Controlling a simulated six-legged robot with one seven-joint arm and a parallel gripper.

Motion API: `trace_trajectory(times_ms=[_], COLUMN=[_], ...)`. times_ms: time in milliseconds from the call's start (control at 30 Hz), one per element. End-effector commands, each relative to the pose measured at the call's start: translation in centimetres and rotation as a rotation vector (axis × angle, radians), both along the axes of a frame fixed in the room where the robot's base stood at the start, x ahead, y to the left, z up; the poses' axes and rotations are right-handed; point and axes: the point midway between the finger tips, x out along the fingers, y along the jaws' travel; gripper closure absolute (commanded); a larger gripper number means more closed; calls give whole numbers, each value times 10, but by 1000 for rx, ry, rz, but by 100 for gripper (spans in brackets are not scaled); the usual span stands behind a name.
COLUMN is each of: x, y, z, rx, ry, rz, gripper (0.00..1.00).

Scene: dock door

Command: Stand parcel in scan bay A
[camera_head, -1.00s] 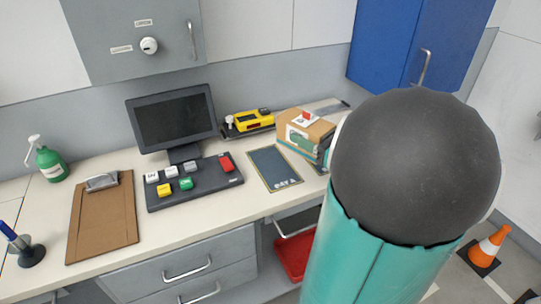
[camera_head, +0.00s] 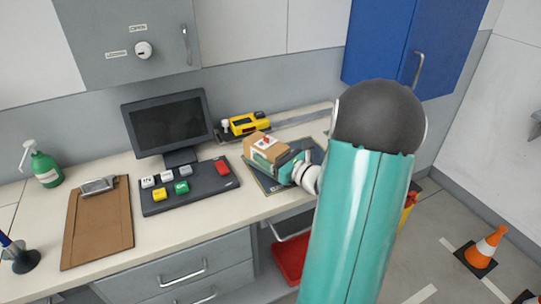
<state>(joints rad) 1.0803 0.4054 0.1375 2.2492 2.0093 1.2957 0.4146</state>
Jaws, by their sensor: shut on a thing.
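The parcel (camera_head: 259,148) is a small brown cardboard box with a white label and a red mark on it. It is tilted, over the dark mat of scan bay A (camera_head: 262,183). My gripper (camera_head: 283,160), white and teal, is shut on the parcel from its right side. The parcel and gripper cover most of the mat and its lettering. I cannot tell whether the parcel's lower edge touches the mat.
A black button panel (camera_head: 205,194) lies left of the mat, with a monitor (camera_head: 168,122) behind it. A yellow device (camera_head: 245,123) stands behind the parcel. A red bin (camera_head: 290,258) sits below the counter.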

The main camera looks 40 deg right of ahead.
Motion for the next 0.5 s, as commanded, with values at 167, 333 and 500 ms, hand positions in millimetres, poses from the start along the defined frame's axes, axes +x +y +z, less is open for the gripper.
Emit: trace_trajectory(times_ms=[167,333,500], x=[0,0,0], y=[0,0,0], z=[-2,-4,-6], rx=[-3,-2,-2], ry=[-3,-2,-1], rz=[0,0,0], gripper=[72,72,17])
